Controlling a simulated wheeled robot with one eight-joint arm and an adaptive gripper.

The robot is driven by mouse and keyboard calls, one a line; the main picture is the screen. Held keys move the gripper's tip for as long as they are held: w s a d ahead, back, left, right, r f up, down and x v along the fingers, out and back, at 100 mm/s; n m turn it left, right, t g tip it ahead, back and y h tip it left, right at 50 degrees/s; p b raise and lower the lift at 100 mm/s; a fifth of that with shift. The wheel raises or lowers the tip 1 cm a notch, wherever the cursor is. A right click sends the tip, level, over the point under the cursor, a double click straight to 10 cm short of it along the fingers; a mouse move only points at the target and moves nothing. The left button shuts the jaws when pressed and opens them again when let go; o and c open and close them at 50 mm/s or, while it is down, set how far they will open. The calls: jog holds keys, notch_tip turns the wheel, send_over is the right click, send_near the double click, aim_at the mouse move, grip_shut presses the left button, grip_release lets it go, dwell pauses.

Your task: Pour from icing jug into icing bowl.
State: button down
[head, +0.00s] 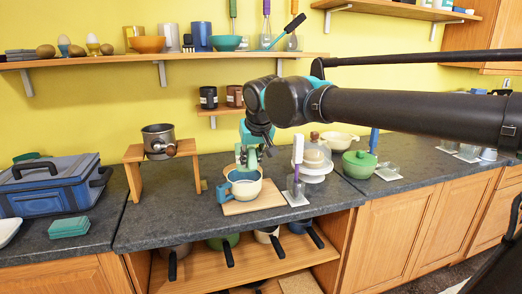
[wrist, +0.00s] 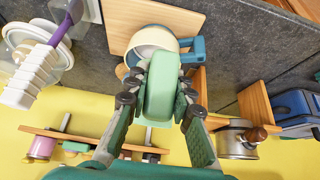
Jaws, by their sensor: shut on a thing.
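My gripper (head: 250,152) is shut on a pale green piece, which looks like part of the icing jug (wrist: 160,85). In the wrist view it lies between the two fingers. The icing bowl (head: 246,191), cream with a blue handle, stands on a wooden board on the counter. In the wrist view the bowl's blue handle (wrist: 190,48) shows just beyond the held piece. My gripper is directly above the bowl and close to it. I cannot tell the jug's exact tilt, whether it touches the bowl, or whether anything flows, as the fingers and jug hide this.
The wooden board (head: 268,200) lies near the counter's front edge.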

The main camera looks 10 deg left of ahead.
aim_at(256, 168)
jog(key=shift+s+d+f, duration=0.1)
jog(key=shift+s+d, duration=0.4)
jog(key=shift+d, duration=0.15)
jog(key=shift+d+f, duration=0.1)
jog(key=shift+f, duration=1.75)
notch_tip(256, 168, up, 3)
jog(key=g, duration=0.1)
jog(key=g+h, duration=0.1)
jog(key=shift+w+f+g, duration=0.15)
jog(key=shift+g, duration=0.15)
jog(key=shift+f, duration=0.1)
jog(key=shift+f, duration=0.35)
jog(key=shift+w+a+r+g+h, duration=0.1)
jog(key=shift+a+r+g+h, duration=0.1)
jog(key=shift+g+h, duration=0.25)
jog(key=shift+w+a+r+g+h, duration=0.1)
jog(key=shift+r+g+h, duration=0.05)
jog(key=shift+g+h, duration=0.25)
jog(key=shift+d+r, duration=0.1)
